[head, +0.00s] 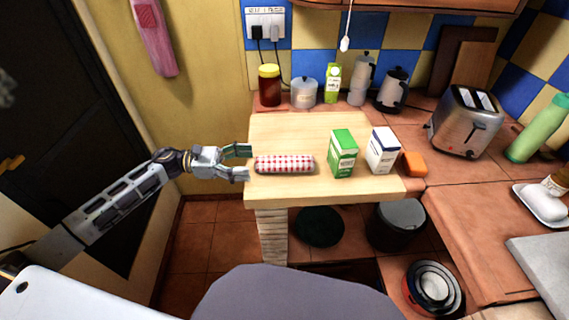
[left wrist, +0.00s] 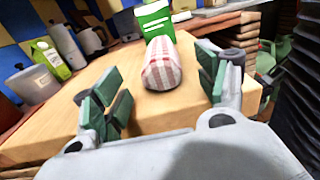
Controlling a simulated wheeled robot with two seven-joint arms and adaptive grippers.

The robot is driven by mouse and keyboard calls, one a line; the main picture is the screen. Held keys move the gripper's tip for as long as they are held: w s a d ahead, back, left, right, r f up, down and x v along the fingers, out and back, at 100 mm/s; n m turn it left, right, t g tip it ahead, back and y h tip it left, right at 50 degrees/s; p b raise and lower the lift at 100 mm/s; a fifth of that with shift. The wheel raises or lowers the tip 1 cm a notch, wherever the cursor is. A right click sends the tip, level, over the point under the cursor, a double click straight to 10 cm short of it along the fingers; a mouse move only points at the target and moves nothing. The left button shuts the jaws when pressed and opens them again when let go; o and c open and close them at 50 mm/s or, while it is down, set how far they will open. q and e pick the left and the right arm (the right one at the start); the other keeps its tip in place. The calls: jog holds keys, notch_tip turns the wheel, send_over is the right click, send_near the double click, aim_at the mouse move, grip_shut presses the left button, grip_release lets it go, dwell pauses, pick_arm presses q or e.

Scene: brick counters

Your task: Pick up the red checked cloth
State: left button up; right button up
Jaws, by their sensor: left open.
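The red checked cloth (head: 284,163) is a rolled red-and-white bundle lying on the wooden board near its front left. My left gripper (head: 246,162) is open at the left end of the cloth, with its fingers pointing right toward it. In the left wrist view the end of the cloth (left wrist: 161,65) lies ahead, between and beyond the two open green-padded fingers (left wrist: 160,95). I see no contact between fingers and cloth. My right gripper is not in view.
Jars and canisters (head: 304,93) line the wall behind. A toaster (head: 466,122) stands at right.

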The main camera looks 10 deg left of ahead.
aim_at(262, 158)
pick_arm(q)
jog(key=shift+d, duration=0.1)
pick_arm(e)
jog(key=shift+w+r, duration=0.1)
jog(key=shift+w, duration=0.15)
pick_arm(q)
jog(key=shift+w+d+r, duration=0.1)
jog(key=shift+d, duration=0.15)
jog(key=shift+w+d+r, duration=0.2)
jog(key=shift+d, duration=0.4)
jog(key=shift+x, duration=0.9)
jog(key=shift+w+d+r+p, duration=0.1)
jog(key=shift+w+d+p, duration=0.15)
jog(key=shift+d, duration=0.45)
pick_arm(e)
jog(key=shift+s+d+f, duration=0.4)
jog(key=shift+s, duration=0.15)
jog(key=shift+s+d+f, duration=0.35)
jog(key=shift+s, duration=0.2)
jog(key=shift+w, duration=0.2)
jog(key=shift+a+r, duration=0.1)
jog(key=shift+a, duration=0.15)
